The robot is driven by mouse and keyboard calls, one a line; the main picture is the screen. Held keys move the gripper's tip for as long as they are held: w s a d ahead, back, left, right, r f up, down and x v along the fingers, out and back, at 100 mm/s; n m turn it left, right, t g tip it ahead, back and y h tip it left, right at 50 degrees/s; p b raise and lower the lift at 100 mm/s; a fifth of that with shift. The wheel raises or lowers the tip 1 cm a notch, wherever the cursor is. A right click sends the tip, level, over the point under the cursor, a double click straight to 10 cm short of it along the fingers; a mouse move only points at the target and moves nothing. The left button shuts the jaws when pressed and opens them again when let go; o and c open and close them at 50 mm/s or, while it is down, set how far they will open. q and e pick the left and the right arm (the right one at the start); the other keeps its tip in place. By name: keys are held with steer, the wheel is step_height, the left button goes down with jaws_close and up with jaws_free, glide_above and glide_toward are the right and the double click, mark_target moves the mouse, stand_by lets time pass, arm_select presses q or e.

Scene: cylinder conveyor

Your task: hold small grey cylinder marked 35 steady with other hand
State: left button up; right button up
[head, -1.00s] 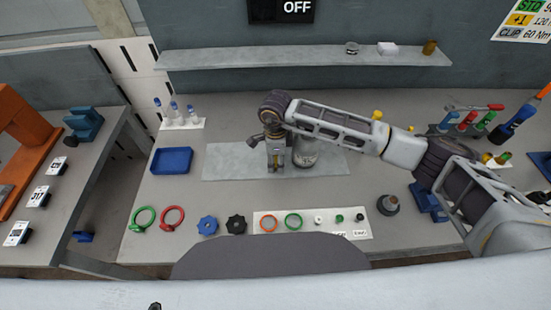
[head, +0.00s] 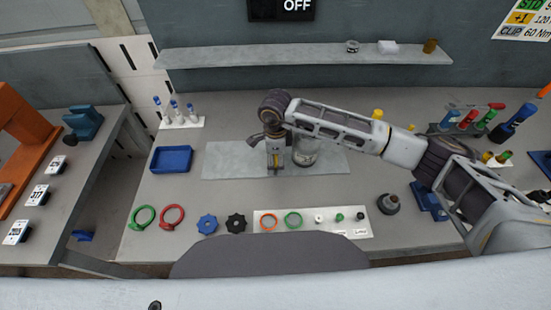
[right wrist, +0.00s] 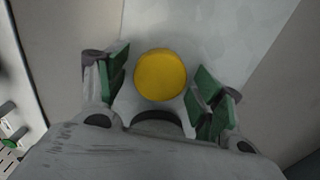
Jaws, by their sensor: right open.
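My right gripper (head: 275,155) points down over the grey mat (head: 230,160), with its arm reaching in from the right. In the right wrist view the gripper (right wrist: 161,80) is open. Its green-padded fingers stand on either side of a round yellow top (right wrist: 160,74), with a gap on both sides. A grey-white cylinder (head: 305,153) stands upright on the mat just right of the gripper, its top partly hidden by my arm. No number 35 is readable, so I cannot tell which object bears it. My left gripper is not in view.
A blue tray (head: 172,160) lies left of the mat. Rings and knobs line the front, beside a white parts strip (head: 345,222). A shelf (head: 230,60) runs along the back. The mat's left part is clear.

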mark_target(276, 160)
steer(key=shift+r, duration=0.2)
steer(key=shift+r, duration=0.4)
step_height(276, 160, up, 11)
steer(key=b, duration=0.1)
stand_by(0.4)
stand_by(0.6)
